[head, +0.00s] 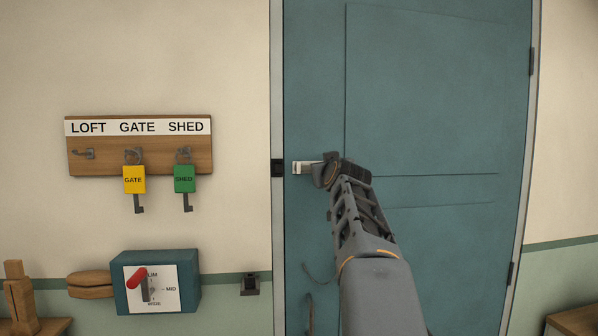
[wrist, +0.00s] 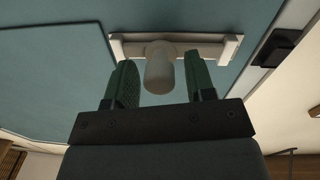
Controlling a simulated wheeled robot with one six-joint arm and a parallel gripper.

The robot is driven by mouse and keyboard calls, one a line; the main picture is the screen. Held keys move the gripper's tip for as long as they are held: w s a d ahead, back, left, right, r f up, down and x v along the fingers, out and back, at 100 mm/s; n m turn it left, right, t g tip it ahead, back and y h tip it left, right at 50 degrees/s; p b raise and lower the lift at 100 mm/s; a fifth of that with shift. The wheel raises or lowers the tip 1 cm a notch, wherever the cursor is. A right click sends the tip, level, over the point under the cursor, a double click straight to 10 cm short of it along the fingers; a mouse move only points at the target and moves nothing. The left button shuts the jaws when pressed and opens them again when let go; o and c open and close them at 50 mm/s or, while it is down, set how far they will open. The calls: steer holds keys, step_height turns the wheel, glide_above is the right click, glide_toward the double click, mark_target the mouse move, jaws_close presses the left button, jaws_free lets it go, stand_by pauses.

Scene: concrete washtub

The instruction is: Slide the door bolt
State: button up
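The teal door (head: 430,110) fills the right half of the head view. Its pale bolt plate (head: 300,168) shows at the door's left edge, partly hidden behind my gripper. In the wrist view the bolt's round pale knob (wrist: 160,72) stands out from a light bar and plate (wrist: 205,48). My gripper (wrist: 161,82) is open, with one green-padded finger on each side of the knob and a visible gap on both sides. In the head view my gripper (head: 326,172) covers the knob.
A dark keeper (head: 277,168) sits on the door frame left of the bolt; it also shows in the wrist view (wrist: 280,47). A key board (head: 140,165) with yellow and green tagged keys and a teal switch box (head: 187,283) are on the wall to the left.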

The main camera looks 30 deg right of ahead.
steer(key=shift+o, duration=0.3)
steer(key=shift+f, duration=0.15)
steer(key=b+v, duration=0.4)
steer(key=v, duration=0.3)
stand_by(0.5)
